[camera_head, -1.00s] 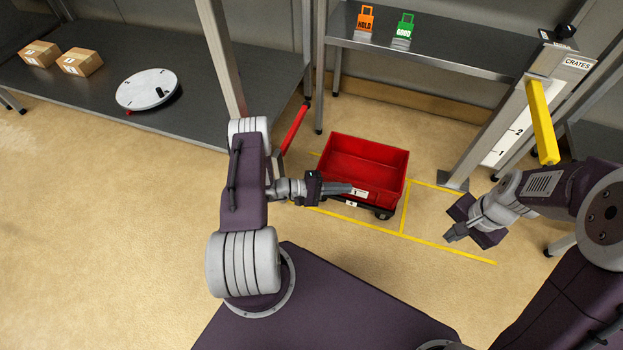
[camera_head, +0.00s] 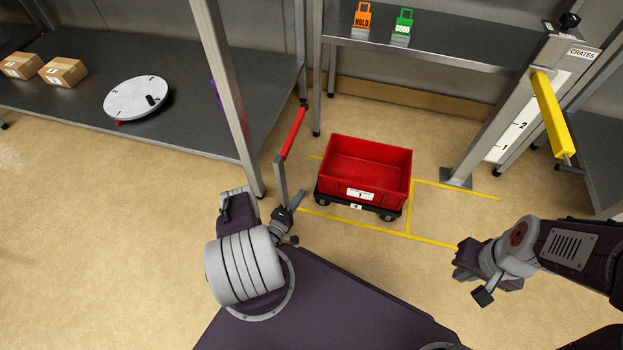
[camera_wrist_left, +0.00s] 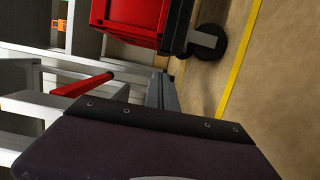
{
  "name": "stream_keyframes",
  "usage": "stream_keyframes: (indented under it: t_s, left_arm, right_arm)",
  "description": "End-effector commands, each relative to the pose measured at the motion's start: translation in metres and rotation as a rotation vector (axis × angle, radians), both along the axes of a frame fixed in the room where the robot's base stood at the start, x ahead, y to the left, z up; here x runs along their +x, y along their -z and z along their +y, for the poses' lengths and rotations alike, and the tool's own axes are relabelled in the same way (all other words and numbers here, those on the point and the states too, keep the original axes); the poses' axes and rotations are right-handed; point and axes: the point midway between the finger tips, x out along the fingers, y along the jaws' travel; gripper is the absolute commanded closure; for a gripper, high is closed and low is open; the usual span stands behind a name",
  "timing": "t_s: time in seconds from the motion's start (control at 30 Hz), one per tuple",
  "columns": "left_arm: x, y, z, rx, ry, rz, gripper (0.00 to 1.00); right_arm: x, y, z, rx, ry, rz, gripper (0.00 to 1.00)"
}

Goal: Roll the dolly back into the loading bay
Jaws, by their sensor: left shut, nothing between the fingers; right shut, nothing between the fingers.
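The dolly (camera_head: 380,213) is a low black wheeled frame carrying a red crate (camera_head: 368,161) with white labels. It stands on the floor at the yellow-lined bay (camera_head: 407,220), and part of it lies over the lines. My left gripper (camera_head: 297,198) is shut and empty, to the left of the dolly and apart from it, just below a red-gripped lever (camera_head: 294,132). In the left wrist view the crate (camera_wrist_left: 135,18) and a dolly wheel (camera_wrist_left: 211,42) show beyond my fingers. My right gripper (camera_head: 466,272) is shut and empty over the floor, right of the dolly.
A shelf post (camera_head: 228,90) rises left of the lever. Orange HOLD (camera_head: 362,18) and green GOOD (camera_head: 403,24) tags stand on the rear shelf. A yellow lever (camera_head: 552,115) is on the CRATES post. Cartons (camera_head: 63,72) and a round turntable (camera_head: 137,97) sit on the left shelf. Open floor lies front left.

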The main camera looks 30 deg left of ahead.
Motion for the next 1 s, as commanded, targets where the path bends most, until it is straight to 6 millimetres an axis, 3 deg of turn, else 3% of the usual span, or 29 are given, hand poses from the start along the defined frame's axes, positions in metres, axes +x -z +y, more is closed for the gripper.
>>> stream_keyframes:
  t_s: [0.53, 1.0]
  left_arm:
    - [0.09, 0.003, -0.002, -0.001, 0.006, -0.002, 1.0]
    - [0.099, 0.0, -0.002, -0.003, 0.004, 0.001, 1.0]
  right_arm:
    - [0.0, 0.055, 0.0, 0.0, 0.002, 0.0, 1.0]
    - [0.0, 0.057, 0.0, 0.0, 0.002, 0.0, 1.0]
